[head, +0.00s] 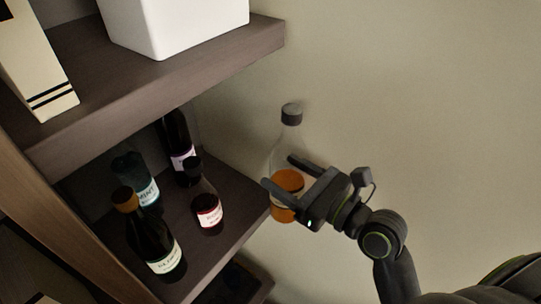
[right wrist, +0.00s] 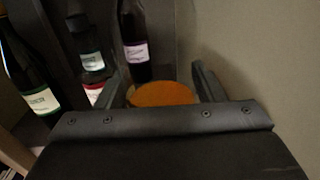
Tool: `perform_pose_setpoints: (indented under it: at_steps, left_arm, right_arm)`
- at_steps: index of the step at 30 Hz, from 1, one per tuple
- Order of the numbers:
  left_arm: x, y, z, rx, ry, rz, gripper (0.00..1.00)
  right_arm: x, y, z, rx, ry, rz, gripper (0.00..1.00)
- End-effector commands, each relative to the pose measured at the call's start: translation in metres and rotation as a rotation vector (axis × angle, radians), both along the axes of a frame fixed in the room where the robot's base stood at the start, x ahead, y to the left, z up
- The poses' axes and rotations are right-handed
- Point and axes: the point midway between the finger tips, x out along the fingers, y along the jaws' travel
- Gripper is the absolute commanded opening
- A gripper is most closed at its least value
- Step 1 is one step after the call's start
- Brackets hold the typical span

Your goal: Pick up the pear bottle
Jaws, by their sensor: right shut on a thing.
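The label's text cannot be read. The bottle appears clear of the shelf board, in front of the wall. My left gripper is not in view.
Several bottles stand on the middle shelf (head: 232,208): a mint one (head: 148,191), a red-labelled one (head: 209,212), a purple-labelled one (head: 183,160) and a dark one with an orange cap (head: 155,245). A white container (head: 190,28) stands on the shelf above. The right side is open before the wall.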

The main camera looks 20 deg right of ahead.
Motion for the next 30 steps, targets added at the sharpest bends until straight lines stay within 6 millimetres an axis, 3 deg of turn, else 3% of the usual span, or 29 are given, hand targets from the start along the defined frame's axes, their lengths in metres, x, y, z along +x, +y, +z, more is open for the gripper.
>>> perform_pose_setpoints:
  at_steps: [1,6,18,23,30]
  left_arm:
    - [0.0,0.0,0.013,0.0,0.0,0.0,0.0]
    - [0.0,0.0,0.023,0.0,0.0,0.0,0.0]
    - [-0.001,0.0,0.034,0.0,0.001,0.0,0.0]
    - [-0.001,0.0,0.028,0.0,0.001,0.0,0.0]
    - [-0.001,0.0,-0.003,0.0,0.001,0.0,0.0]
  right_arm:
    - [-0.006,-0.004,0.007,0.001,0.004,-0.002,0.17]
    - [-0.026,-0.015,0.004,0.0,0.001,0.0,0.17]
    - [-0.054,-0.031,0.002,0.001,-0.003,-0.001,0.17]
    - [-0.056,-0.032,-0.005,0.002,-0.004,-0.002,0.17]
    - [-0.056,-0.032,-0.036,0.002,-0.004,-0.002,0.17]
